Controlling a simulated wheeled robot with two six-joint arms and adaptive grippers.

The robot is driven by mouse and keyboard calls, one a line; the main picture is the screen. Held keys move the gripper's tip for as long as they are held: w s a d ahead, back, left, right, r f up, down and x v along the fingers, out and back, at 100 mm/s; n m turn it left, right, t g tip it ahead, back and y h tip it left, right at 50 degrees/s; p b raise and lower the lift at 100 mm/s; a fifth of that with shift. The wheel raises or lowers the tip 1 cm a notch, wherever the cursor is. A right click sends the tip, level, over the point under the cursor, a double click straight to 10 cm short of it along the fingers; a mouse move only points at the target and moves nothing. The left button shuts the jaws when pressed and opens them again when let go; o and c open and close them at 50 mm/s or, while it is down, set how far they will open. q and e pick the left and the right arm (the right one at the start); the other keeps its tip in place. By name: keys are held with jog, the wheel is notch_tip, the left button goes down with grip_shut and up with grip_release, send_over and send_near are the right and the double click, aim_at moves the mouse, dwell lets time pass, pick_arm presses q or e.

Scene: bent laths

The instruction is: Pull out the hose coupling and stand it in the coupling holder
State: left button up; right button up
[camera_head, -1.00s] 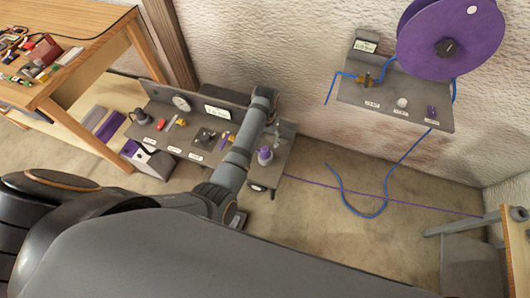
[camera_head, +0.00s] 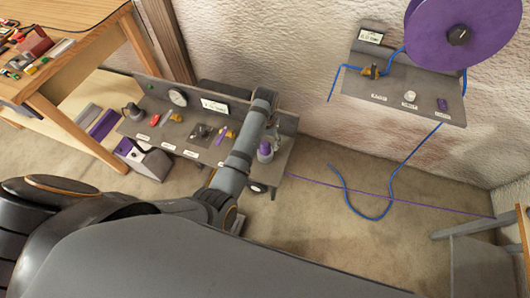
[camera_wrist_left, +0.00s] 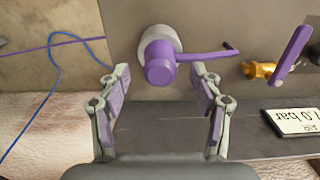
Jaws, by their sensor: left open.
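In the left wrist view a purple coupling (camera_wrist_left: 160,68) with a purple side lever stands in a pale grey round seat on the grey bench. In the head view it shows as a small purple top on a grey cylinder (camera_head: 265,148) at the bench's right end, beside my left arm. My left gripper (camera_wrist_left: 160,78) is open, its two fingers on either side of the purple coupling with gaps visible, apparently not touching it. In the head view its fingers are hidden behind my arm. My right gripper is not in view. I cannot tell which fixture is the coupling holder.
The grey bench (camera_head: 185,150) also carries a gauge (camera_head: 178,98), a red part and labels. In the wrist view a brass fitting (camera_wrist_left: 258,69) and a 7.0 bar sign (camera_wrist_left: 297,122) lie right. A wall shelf (camera_head: 420,100) holds a blue hose. A purple hose (camera_head: 400,201) crosses the floor.

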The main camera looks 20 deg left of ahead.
aim_at(265, 144)
pick_arm(q)
jog(key=shift+f+b, duration=0.3)
jog(key=shift+f, duration=1.3)
jog(key=shift+p, duration=0.55)
jog(key=shift+r+p, duration=0.1)
jog(key=shift+p, duration=0.4)
